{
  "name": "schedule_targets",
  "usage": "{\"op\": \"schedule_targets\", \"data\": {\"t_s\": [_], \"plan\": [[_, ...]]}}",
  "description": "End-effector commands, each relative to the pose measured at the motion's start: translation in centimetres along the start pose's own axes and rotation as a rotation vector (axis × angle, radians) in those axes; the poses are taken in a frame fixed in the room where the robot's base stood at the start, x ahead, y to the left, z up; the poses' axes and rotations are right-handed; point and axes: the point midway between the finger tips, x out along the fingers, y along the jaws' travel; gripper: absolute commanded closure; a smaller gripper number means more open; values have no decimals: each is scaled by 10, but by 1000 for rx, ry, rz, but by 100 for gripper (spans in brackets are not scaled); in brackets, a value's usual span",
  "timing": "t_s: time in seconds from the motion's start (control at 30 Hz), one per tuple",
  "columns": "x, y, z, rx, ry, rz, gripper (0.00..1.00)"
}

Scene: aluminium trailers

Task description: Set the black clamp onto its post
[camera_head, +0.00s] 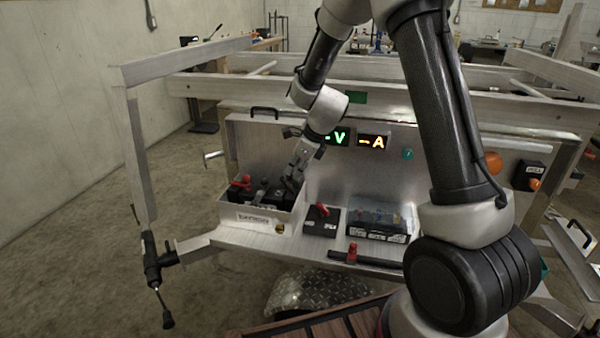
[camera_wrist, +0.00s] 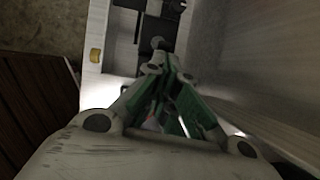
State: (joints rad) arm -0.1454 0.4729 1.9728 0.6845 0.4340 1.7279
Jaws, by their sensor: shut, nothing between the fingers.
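The open metal battery box (camera_head: 232,217) stands at the left end of the trailer shelf. A dark battery sits in it, with a red clamp (camera_head: 241,183) on its left side. Dark parts (camera_head: 263,190) lie between the red clamp and my gripper; I cannot tell which is the black clamp, or whether it sits on its post. My gripper (camera_head: 291,184) reaches down into the right part of the box, shut and empty. In the wrist view my gripper (camera_wrist: 160,66) points at the box interior, where dark parts (camera_wrist: 152,34) show beyond the fingertips.
A black bar with a red knob (camera_head: 352,252) lies at the front edge. The metal back panel (camera_head: 345,175) rises close behind.

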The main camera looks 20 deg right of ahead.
Motion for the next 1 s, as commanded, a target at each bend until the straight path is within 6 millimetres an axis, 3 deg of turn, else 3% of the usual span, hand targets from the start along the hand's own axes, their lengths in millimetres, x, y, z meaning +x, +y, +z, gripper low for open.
{"op": "schedule_targets", "data": {"t_s": [0.2, 1.0], "plan": [[3, 2, 8, -12, 89, -3, 100], [12, 3, 22, -6, 84, -3, 100]]}}
